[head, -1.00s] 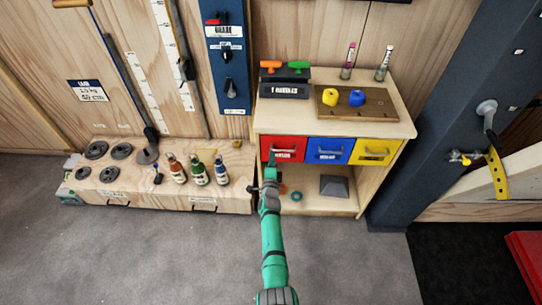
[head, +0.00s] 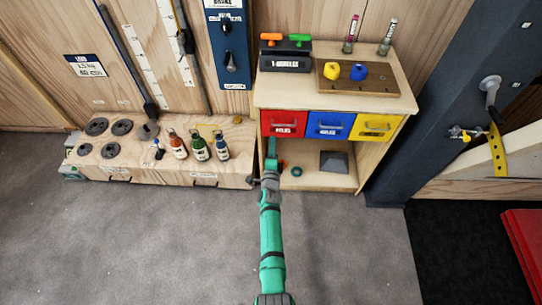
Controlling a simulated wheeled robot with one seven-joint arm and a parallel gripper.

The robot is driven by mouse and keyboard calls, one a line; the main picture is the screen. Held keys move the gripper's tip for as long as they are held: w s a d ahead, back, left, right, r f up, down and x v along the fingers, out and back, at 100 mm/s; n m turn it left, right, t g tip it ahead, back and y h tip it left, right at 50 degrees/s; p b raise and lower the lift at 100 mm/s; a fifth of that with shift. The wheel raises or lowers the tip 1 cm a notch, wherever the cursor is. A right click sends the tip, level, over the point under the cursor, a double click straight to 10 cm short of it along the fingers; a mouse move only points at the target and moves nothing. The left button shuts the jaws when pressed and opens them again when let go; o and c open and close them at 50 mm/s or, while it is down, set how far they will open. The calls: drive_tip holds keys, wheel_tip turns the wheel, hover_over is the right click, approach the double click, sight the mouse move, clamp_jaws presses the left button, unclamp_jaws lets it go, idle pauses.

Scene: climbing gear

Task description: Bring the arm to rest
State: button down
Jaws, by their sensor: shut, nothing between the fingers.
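My green arm reaches forward from the bottom middle of the head view. My gripper (head: 272,150) is at its far end, in front of the left side of the cabinet (head: 263,98), just below the red drawer (head: 283,124). The gripper is small and dark here; it looks shut and holds nothing. I cannot tell whether it touches the cabinet. The red, blue (head: 329,125) and yellow (head: 376,126) drawers all look shut.
Several bottles (head: 199,148) stand on the low wooden bench (head: 235,160) at left. A grey wedge (head: 334,162) lies on the cabinet's lower shelf. The grey floor in front is clear.

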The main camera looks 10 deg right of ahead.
drive_tip(key=v, duration=0.6)
drive_tip(key=shift+a, duration=0.3)
drive_tip(key=shift+s, duration=0.1)
drive_tip(key=s+a+n+y, duration=0.1)
drive_tip(key=s+a+n, duration=0.3)
drive_tip(key=s, duration=1)
drive_tip(key=s+a+n+y, duration=0.1)
drive_tip(key=s+a+n, duration=0.3)
drive_tip(key=s, duration=0.9)
drive_tip(key=s+r+n+g+y, duration=0.1)
drive_tip(key=s+r+n, duration=0.5)
drive_tip(key=s, duration=0.5)
drive_tip(key=s+a+r+n+g, duration=0.1)
drive_tip(key=s+r+n, duration=0.5)
drive_tip(key=s+r, duration=0.4)
drive_tip(key=shift+s+r+y, duration=0.15)
drive_tip(key=shift+s+y, duration=0.25)
drive_tip(key=shift+s, duration=0.2)
